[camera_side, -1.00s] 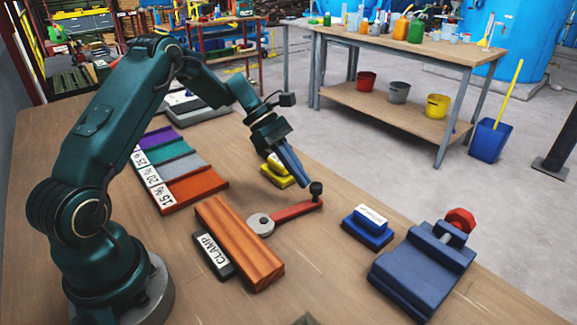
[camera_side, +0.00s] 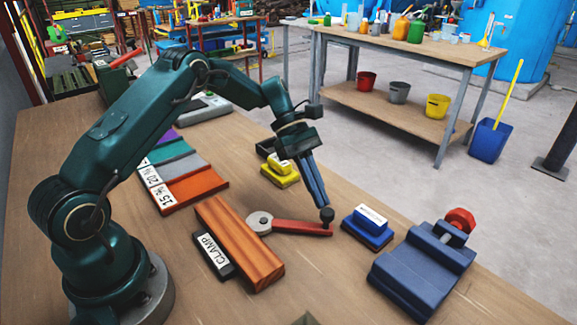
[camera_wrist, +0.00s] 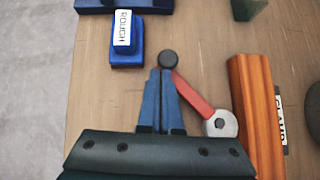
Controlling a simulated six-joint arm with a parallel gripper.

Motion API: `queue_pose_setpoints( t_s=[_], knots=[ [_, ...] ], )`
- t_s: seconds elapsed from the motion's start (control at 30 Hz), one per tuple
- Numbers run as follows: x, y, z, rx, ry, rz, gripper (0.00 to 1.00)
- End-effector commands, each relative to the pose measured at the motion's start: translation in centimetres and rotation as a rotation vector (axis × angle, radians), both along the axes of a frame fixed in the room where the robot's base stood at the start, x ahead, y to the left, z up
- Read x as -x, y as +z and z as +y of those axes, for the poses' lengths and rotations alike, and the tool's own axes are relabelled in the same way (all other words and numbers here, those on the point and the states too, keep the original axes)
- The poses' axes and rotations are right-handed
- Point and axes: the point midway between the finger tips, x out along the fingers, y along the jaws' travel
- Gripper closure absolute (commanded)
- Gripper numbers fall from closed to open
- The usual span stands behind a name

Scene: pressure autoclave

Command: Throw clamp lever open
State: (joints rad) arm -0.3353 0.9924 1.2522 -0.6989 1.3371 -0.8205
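The clamp lever is a red bar (camera_side: 300,227) with a round grey hub (camera_side: 260,222) at its left end and a black knob (camera_side: 327,215) at its right end. The hub lies beside the orange-brown wooden block (camera_side: 240,243), near the CLAMP label (camera_side: 214,254). My gripper (camera_side: 322,205) points down with its blue fingers together, tips against or right beside the knob. In the wrist view, the fingertips (camera_wrist: 160,70) meet the knob (camera_wrist: 168,60); the red bar (camera_wrist: 192,94) runs from it to the hub (camera_wrist: 220,123). Nothing shows held between the fingers.
A blue block with a white label (camera_side: 368,226) stands just right of the knob; the wrist view reads ROUGH on it (camera_wrist: 123,28). A blue vise-like block with a red knob (camera_side: 425,265) is further right. A yellow block (camera_side: 281,173) stands behind.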

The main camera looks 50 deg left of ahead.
Motion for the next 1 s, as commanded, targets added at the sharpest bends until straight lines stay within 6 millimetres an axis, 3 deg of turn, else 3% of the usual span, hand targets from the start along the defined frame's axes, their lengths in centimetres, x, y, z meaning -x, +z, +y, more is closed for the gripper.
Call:
queue_pose_setpoints(
  t_s=[0.53,0.8,1.0],
  knots=[
    [2.4,0.0,-3.2,0.001,-0.374,0.0,1.0],
    [3.7,0.0,-4.1,0.002,-0.371,0.001,1.0],
    [4.6,0.0,-4.7,0.002,-0.484,-0.001,1.0]
  ],
)
